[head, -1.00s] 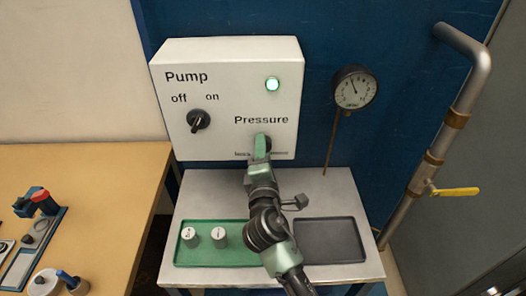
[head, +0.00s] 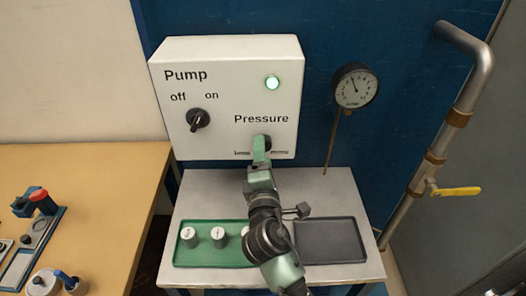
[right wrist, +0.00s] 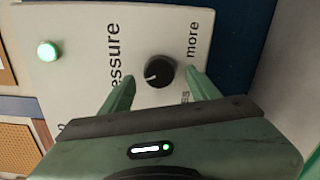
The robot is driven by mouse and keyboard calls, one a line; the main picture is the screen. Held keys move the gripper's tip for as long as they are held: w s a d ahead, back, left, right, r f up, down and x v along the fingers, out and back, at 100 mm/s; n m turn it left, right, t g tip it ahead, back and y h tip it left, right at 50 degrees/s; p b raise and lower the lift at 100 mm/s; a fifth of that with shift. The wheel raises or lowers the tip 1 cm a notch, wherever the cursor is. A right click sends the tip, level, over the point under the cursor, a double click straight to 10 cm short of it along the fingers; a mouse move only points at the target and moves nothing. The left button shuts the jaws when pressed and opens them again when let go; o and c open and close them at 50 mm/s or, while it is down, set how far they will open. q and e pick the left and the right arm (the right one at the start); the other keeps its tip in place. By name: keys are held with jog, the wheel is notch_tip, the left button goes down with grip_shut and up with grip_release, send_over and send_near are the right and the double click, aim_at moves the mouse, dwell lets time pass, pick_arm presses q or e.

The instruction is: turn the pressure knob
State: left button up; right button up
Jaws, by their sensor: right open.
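The pressure knob (right wrist: 158,72) is a round black knob with a white pointer line, on the white panel below the word "Pressure". My right gripper (right wrist: 160,80) is open, with one green finger on each side of the knob. A gap shows between the knob and the fingers in the right wrist view, and I cannot tell whether they touch it. In the head view the right gripper (head: 261,150) is at the panel and hides most of the knob. The gauge (head: 355,87) has its needle pointing near the top, slightly left. My left gripper is not in view.
The pump switch (head: 198,119) and a lit green lamp (head: 272,82) are on the panel. Below, a green tray (head: 200,256) holds small white-topped cylinders beside an empty dark tray (head: 330,240). A pipe with a yellow lever (head: 457,191) stands right.

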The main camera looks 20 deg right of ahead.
jog(key=b+v, duration=0.1)
jog(key=v, duration=0.4)
jog(key=shift+s+a, duration=0.1)
jog(key=shift+s, duration=0.15)
